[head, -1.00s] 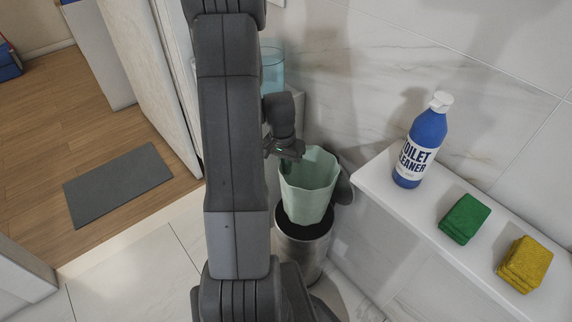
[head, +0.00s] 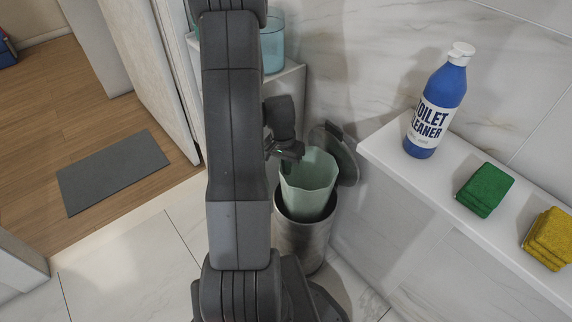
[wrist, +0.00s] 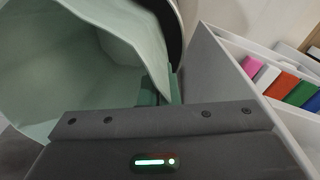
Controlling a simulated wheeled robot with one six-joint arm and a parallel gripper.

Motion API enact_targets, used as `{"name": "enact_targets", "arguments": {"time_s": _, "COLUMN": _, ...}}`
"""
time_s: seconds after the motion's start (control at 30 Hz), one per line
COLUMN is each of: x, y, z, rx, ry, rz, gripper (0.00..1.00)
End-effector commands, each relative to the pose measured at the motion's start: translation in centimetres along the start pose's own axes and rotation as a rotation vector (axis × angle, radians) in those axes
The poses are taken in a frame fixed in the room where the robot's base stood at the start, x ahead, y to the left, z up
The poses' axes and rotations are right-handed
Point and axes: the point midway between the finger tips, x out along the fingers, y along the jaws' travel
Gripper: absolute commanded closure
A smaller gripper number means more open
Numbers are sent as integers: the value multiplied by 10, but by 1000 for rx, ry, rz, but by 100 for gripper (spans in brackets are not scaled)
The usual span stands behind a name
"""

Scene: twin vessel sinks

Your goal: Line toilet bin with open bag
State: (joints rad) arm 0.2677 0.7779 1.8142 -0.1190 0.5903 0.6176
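The pale green bag (head: 310,172) stands open at the mouth of the metal toilet bin (head: 300,245), its lower part inside the bin and its upper part above the rim. The bin's round lid (head: 343,155) is raised behind it. My gripper (head: 287,163) is at the bag's upper left edge and looks shut on it. In the wrist view the open bag (wrist: 85,70) fills the left, and the fingers (wrist: 153,90) meet its edge; the fingertips are partly hidden by the bag. The bag's bottom is hidden in the bin.
A white ledge (head: 400,165) to the right of the bin holds a blue toilet cleaner bottle (head: 436,105), green sponges (head: 485,190) and yellow sponges (head: 550,240). A glass container (head: 272,48) stands on a white cabinet behind. A grey mat (head: 112,172) lies on the wooden floor at left.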

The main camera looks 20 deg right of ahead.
Motion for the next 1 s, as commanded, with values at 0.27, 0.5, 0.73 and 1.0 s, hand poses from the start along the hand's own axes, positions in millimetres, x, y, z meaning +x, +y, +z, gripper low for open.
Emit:
{"name": "enact_targets", "arguments": {"time_s": 0.27, "x": 33, "y": -2, "z": 0, "rx": 0, "ry": -1, "rz": 1, "gripper": 100}}
{"name": "enact_targets", "arguments": {"time_s": 0.5, "x": 57, "y": -4, "z": 0, "rx": 0, "ry": 0, "rz": 0, "gripper": 100}}
{"name": "enact_targets", "arguments": {"time_s": 0.73, "x": 80, "y": -6, "z": 0, "rx": 1, "ry": -1, "rz": 1, "gripper": 100}}
{"name": "enact_targets", "arguments": {"time_s": 1.0, "x": 107, "y": -8, "z": 0, "rx": 1, "ry": -1, "rz": 1, "gripper": 100}}
